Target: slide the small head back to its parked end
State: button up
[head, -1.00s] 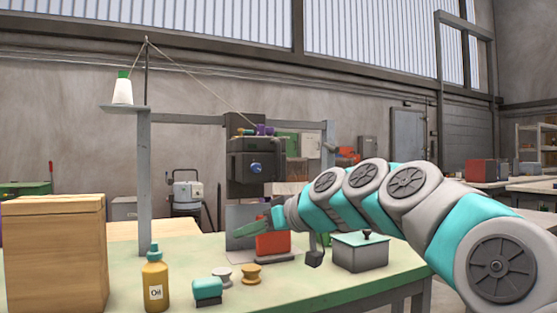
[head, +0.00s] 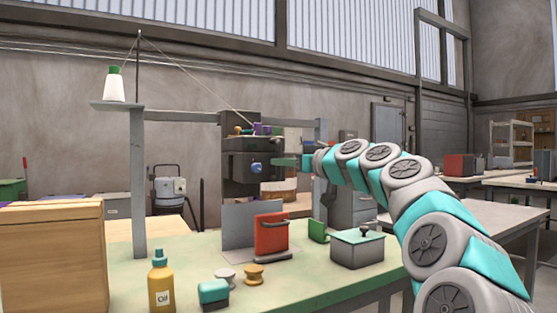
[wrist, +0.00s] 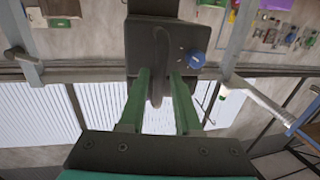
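The small head (head: 240,172) is a dark grey box with a blue knob (head: 257,168) on its front. It hangs from the overhead rail above the bench, with a thread running to it. My gripper (head: 284,161) is level with it, at its right side in the head view. In the wrist view the head (wrist: 140,35) is right ahead, with the blue knob (wrist: 196,60) to the right. My green fingers (wrist: 161,80) are spread, with a dark grey handle-like bar (wrist: 158,75) between them. Contact with the bar is not clear.
The rail (head: 185,118) rests on a grey post (head: 138,185) carrying a thread cone (head: 114,85). A wooden crate (head: 52,255) stands left.

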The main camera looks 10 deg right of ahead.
aim_at(254, 159)
jog(key=shift+x, duration=1.35)
grip_shut()
dwell(0.4)
